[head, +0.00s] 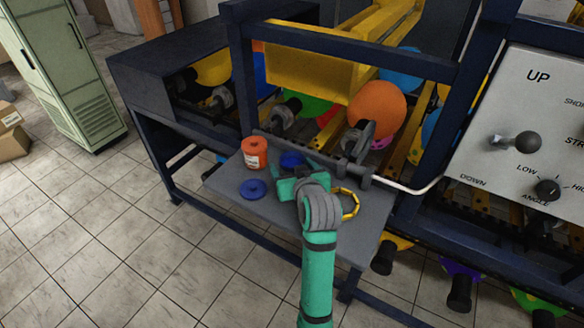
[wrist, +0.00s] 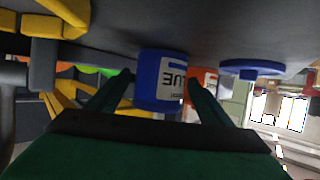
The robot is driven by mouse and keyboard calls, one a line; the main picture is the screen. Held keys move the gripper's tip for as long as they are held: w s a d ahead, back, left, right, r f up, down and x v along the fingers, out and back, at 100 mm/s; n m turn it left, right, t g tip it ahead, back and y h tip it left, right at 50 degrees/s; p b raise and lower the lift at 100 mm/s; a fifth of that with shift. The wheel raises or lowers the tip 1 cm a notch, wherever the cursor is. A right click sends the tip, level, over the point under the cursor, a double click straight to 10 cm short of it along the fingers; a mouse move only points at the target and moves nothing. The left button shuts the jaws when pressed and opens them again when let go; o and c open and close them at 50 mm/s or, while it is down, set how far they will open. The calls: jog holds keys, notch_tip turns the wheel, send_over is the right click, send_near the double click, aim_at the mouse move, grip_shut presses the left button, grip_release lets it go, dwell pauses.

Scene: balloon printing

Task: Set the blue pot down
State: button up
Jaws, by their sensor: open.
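The blue pot (head: 291,160) is on the grey shelf (head: 225,183), partly hidden behind my gripper (head: 288,178) in the head view. In the wrist view, which looks upside down, the blue pot (wrist: 160,82) with its white label is between my two fingertips. The fingers are open around it, and its base appears to meet the grey surface. I cannot tell whether either finger touches it. A flat blue lid (head: 253,189) lies on the shelf to the left of my gripper; it also shows in the wrist view (wrist: 252,69).
An orange pot (head: 254,153) stands left of the blue pot; it also shows in the wrist view (wrist: 204,82). A yellow ring (head: 347,204) is right of my gripper. The dark blue machine frame (head: 345,55) rises behind the shelf, with balloons inside. The shelf's front left is bare.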

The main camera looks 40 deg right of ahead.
jog(key=v, duration=1.2)
jog(key=shift+d+r, duration=0.1)
jog(key=shift+r, duration=0.1)
